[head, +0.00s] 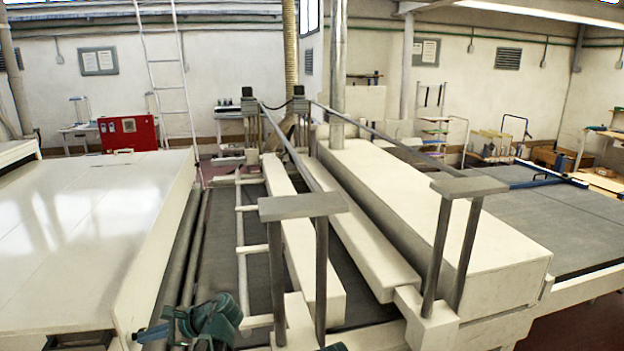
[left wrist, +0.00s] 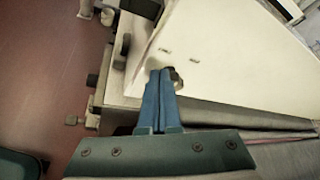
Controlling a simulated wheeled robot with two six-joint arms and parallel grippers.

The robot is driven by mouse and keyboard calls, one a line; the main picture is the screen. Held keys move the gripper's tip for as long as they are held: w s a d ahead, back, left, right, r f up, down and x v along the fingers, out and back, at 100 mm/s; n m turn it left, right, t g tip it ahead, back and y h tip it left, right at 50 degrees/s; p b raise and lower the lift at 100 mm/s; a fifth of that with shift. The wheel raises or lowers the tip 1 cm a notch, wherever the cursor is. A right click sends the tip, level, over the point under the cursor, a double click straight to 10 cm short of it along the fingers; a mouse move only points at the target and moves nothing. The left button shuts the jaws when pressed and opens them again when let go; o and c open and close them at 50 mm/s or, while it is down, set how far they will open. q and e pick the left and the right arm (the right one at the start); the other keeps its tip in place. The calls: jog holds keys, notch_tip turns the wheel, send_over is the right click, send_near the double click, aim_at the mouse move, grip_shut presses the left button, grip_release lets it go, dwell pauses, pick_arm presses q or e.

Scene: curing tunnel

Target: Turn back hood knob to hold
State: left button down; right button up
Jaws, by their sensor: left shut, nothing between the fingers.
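My left gripper (head: 150,334) is low at the left in the head view, at the near corner of the white flat table. In the left wrist view its blue fingers (left wrist: 159,72) are together with nothing between them. Their tips are at a pale panel, right beside a small dark brown knob-like part (left wrist: 174,80). I cannot tell if they touch it. A dark grey oblong knob (left wrist: 122,50) sits on the pale side face to the left, apart from the fingers. Which one is the back hood knob, and its setting, I cannot tell.
The white flat table (head: 95,230) fills the left. A long white box hood (head: 450,225) with a vertical pipe stands right of centre. Grey posts with flat tops (head: 303,205) rise in front. A red box (head: 128,133) stands behind the table.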

pick_arm(q)
jog(key=shift+w+a+r+p, duration=0.1)
jog(key=shift+w+r+p, duration=0.2)
jog(key=shift+p, duration=0.05)
dwell(0.3)
jog(key=shift+w+r, duration=0.15)
jog(key=shift+w, duration=0.2)
jog(key=shift+s+r+p, duration=0.25)
jog(key=shift+r+p, duration=0.15)
jog(key=shift+p, duration=0.15)
jog(key=d, duration=0.3)
jog(key=w+d, duration=0.1)
jog(key=d, duration=0.1)
jog(key=shift+w+d, duration=0.2)
jog(key=shift+d, duration=0.2)
jog(key=shift+f, duration=0.1)
